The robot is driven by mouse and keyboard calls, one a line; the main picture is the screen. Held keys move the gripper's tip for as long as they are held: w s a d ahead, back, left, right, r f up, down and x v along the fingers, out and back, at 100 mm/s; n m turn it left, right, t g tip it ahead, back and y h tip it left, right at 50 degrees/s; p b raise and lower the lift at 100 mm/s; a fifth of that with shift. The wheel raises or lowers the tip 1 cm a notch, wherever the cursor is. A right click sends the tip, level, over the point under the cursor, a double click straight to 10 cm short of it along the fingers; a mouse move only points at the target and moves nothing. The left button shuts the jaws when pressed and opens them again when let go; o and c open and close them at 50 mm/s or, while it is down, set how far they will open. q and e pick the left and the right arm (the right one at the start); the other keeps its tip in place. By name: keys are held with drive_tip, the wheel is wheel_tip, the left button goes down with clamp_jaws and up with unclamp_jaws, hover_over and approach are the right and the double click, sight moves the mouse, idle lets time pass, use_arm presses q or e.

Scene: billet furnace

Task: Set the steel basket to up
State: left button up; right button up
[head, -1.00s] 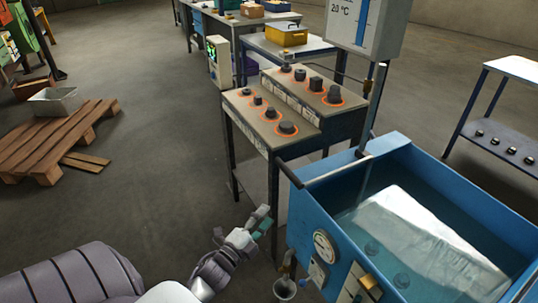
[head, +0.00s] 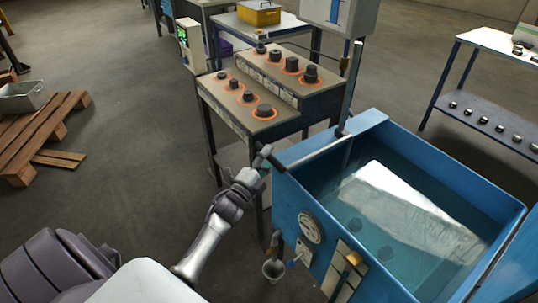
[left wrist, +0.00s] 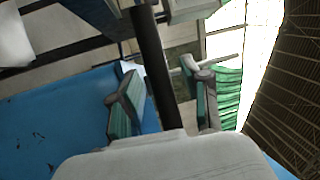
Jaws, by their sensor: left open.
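The blue water tank (head: 300,200) stands at the right. A pale bright patch shows in its water, and I cannot make out a separate steel basket there. My left gripper (head: 263,157) is just left of the bar's lower end. In the left wrist view, the open gripper (left wrist: 165,98) has a dark bar (left wrist: 152,55) passing between its green-padded fingers. The fingers are apart from it, not closed on it. My right gripper is not in view.
A grey metal bin (head: 22,97) is on a wooden pallet (head: 45,130) at the left. The floor between is clear.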

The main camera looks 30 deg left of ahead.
use_arm(q)
drive_tip(key=shift+w, duration=0.45)
clamp_jaws()
